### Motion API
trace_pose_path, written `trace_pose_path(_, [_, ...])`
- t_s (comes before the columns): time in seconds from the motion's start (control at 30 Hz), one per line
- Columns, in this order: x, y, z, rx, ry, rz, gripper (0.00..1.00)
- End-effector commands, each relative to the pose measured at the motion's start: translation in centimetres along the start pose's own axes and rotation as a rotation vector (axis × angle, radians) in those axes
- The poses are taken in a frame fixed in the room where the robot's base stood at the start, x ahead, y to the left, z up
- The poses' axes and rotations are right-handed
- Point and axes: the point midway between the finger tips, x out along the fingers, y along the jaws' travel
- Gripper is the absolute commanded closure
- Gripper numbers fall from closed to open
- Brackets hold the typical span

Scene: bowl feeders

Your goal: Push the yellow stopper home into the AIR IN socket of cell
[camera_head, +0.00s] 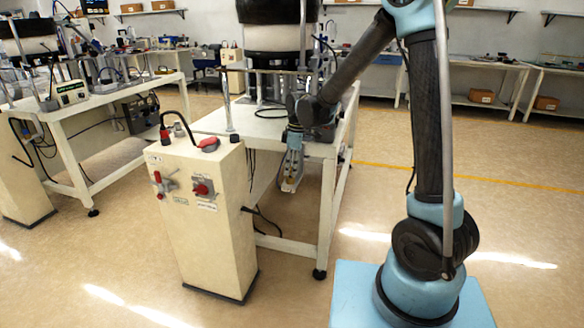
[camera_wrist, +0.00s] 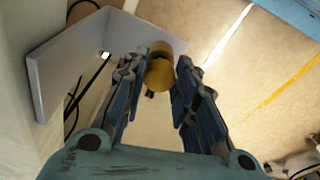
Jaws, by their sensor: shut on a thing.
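My gripper (camera_head: 290,182) points down beside the table's front edge, to the right of the cream cabinet. In the wrist view, the yellow stopper (camera_wrist: 159,67) is a short round piece between the fingertips of my gripper (camera_wrist: 161,76). The fingers are shut on it. In the head view the stopper is too small to make out clearly. I cannot make out the AIR IN socket in either view. A pale angled plate (camera_wrist: 82,55) stands just left of the stopper in the wrist view; I cannot tell if they touch.
The cream cabinet (camera_head: 205,235) has a red switch and a red-handled valve on its front. The white table (camera_head: 262,126) carries a bowl feeder, and its front leg (camera_head: 326,215) stands close to my gripper. Dark cables hang between cabinet and table.

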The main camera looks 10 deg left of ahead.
Motion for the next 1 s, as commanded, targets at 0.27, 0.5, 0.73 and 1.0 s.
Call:
trace_pose_path(0.27, [0.4,0.0,0.0,0.0,0.0,0.0,0.9])
trace_pose_path(0.5, [0.7,0.0,0.1,0.0,0.0,0.0,0.9])
trace_pose_path(0.73, [0.9,0.0,0.1,0.0,0.0,0.0,0.9])
trace_pose_path(1.0, [1.2,0.0,0.2,0.0,0.0,0.0,0.9])
